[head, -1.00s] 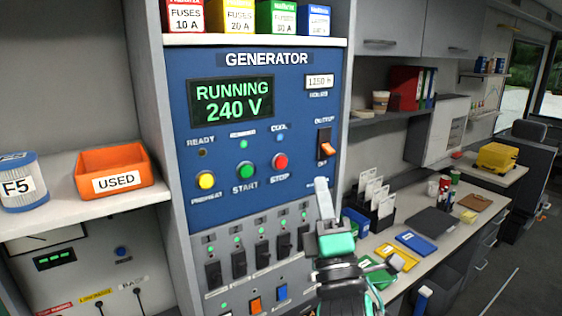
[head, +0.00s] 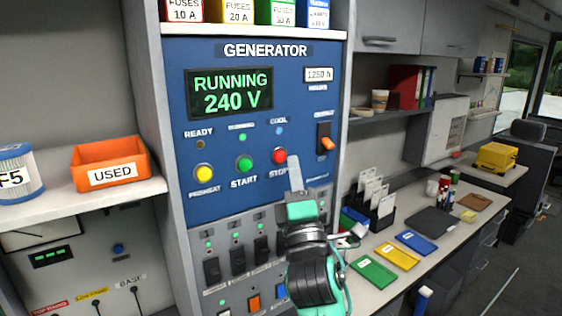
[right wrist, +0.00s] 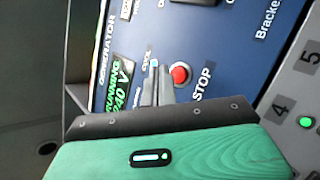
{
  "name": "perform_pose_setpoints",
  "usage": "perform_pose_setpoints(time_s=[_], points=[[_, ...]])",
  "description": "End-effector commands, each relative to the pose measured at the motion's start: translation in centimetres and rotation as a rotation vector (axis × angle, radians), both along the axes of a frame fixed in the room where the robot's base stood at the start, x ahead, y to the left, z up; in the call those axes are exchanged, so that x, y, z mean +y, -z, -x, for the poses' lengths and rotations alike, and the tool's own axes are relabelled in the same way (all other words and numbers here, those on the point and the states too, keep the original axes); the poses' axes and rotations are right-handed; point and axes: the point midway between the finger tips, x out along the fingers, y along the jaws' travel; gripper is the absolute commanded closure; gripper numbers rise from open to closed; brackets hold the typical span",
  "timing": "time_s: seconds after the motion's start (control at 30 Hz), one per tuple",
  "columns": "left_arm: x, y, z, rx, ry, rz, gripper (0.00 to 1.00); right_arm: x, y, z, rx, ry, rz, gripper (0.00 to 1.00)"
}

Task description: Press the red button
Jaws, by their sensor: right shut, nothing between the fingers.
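The red button (head: 278,156) sits on the blue generator panel (head: 300,95), above the STOP label, right of a green START button (head: 244,164) and a yellow PREHEAT button (head: 204,173). My right gripper (head: 294,162) is shut and empty. Its fingertips are just right of the red button in the head view, partly covering the STOP label. In the right wrist view the red button (right wrist: 181,75) shows unobstructed beside the closed fingers (right wrist: 158,75). Whether the fingers touch the panel cannot be told. My left gripper is out of view.
An orange toggle switch (head: 326,142) is to the right of the fingertips. A row of black breakers (head: 237,264) lies below the panel. An orange USED bin (head: 110,162) stands on the left shelf, and a desk (head: 435,245) with folders is at right.

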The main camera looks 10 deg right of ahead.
Motion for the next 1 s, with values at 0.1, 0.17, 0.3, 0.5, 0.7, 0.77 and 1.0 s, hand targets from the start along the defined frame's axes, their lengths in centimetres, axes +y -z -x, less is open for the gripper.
perform_pose_setpoints(time_s=[0.1, 0.17, 0.3, 0.5, 0.7, 0.77, 1.0], points=[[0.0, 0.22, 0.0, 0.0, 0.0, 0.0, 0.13, 0.27, 0.03, -0.7, 0.0, -0.001, -0.001, 1.0], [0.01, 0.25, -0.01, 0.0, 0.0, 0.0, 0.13, 0.34, 0.0, -0.9, 0.0, -0.001, -0.001, 1.0], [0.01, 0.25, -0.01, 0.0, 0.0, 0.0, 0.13, 0.4, -0.02, -1.07, 0.001, 0.0, -0.001, 1.0], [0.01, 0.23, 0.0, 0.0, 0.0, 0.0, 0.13, 0.4, -0.01, -1.04, 0.001, 0.0, -0.001, 1.0], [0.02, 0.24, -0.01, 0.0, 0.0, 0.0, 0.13, 0.4, 0.0, -1.03, 0.001, 0.0, 0.0, 1.0], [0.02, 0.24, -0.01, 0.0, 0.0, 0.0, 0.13, 0.39, 0.0, -1.03, 0.001, 0.0, 0.0, 1.0], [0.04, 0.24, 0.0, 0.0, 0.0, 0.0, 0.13, 0.39, 0.0, -1.03, 0.001, 0.0, 0.0, 1.0]])
